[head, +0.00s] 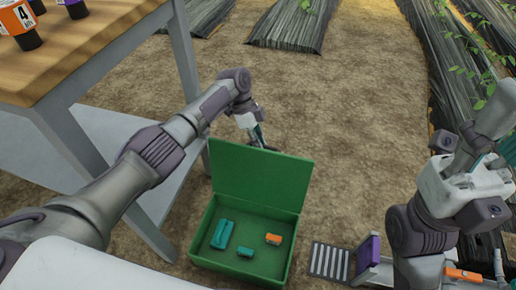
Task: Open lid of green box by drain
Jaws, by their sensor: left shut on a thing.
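The green box (199,244) stands on the soil at the lower centre, beside the drain grate (330,262). Its lid (260,178) stands up at the back edge, so the inside shows. My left gripper (261,143) is at the lid's upper edge, shut on the lid; its fingertips are partly hidden there. Inside the box lie teal pieces (222,234) and (245,252) and an orange piece (273,239). My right gripper (492,135) is raised at the right, away from the box; its finger opening is not clear.
A wooden-topped table (80,45) with bottles (18,22) stands at the upper left, its metal leg close to my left arm. A purple part (369,255) is right of the grate. Covered plant rows (290,25) lie behind. Bare soil is free behind the box.

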